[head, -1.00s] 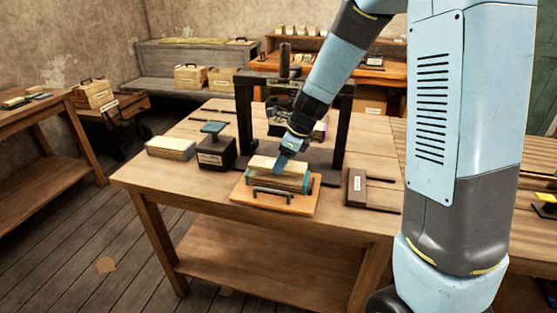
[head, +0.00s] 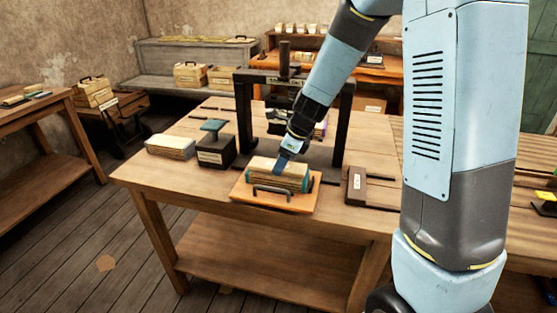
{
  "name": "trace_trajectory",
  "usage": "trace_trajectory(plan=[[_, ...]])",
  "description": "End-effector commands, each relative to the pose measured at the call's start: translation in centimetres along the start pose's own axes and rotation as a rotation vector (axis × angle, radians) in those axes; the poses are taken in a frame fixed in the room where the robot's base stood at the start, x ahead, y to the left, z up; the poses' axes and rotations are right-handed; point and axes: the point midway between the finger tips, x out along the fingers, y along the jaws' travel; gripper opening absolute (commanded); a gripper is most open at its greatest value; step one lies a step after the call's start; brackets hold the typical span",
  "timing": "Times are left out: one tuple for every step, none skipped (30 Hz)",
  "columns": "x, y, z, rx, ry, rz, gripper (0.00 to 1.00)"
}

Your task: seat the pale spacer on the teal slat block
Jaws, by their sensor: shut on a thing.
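The teal slat block (head: 277,182) is a stack of pale slats with teal ends, lying on an orange tray (head: 300,205) at the front of the table. The pale spacer (head: 261,163) appears as a flat, light piece on top of the stack. It is hard to tell from the slats, and I cannot tell whether it rests fully flat. My gripper (head: 279,168) points down at the top of the block and is shut on the spacer. The gripper hides the right part of the spacer, and the contact is too small to see clearly.
A dark press frame (head: 243,120) stands just behind the tray. To the left are a dark box with a teal-topped stamp (head: 214,150) and another slat stack (head: 171,147). A dark labelled block (head: 356,186) lies to the right. A dark handle (head: 272,191) crosses the tray's front.

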Motion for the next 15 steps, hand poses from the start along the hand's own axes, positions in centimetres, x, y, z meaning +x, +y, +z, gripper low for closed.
trace_trajectory(plan=[[0.09, 0.0, -0.03, 0.0, 0.0, 0.0, 0.26], [0.13, 0.0, -0.05, 0.0, 0.0, 0.0, 0.26], [0.19, 0.01, -0.07, 0.0, 0.0, 0.0, 0.26], [0.24, 0.01, -0.09, 0.001, 0.0, 0.0, 0.26], [0.28, 0.01, -0.11, 0.001, 0.0, 0.001, 0.26], [0.34, 0.02, -0.13, 0.001, 0.0, 0.001, 0.26], [0.39, 0.02, -0.14, 0.001, 0.0, 0.001, 0.26], [0.44, 0.02, -0.16, 0.001, 0.0, 0.001, 0.26], [0.5, 0.03, -0.19, 0.001, 0.0, 0.001, 0.26], [0.55, 0.03, -0.2, 0.001, 0.0, 0.001, 0.26], [0.59, 0.03, -0.22, 0.001, 0.0, 0.001, 0.26], [0.65, 0.03, -0.25, 0.001, 0.0, 0.001, 0.26], [0.7, 0.04, -0.26, 0.001, 0.0, 0.001, 0.26], [0.75, 0.04, -0.28, 0.001, 0.0, 0.001, 0.26], [0.81, 0.04, -0.31, 0.001, 0.0, 0.001, 0.26]])
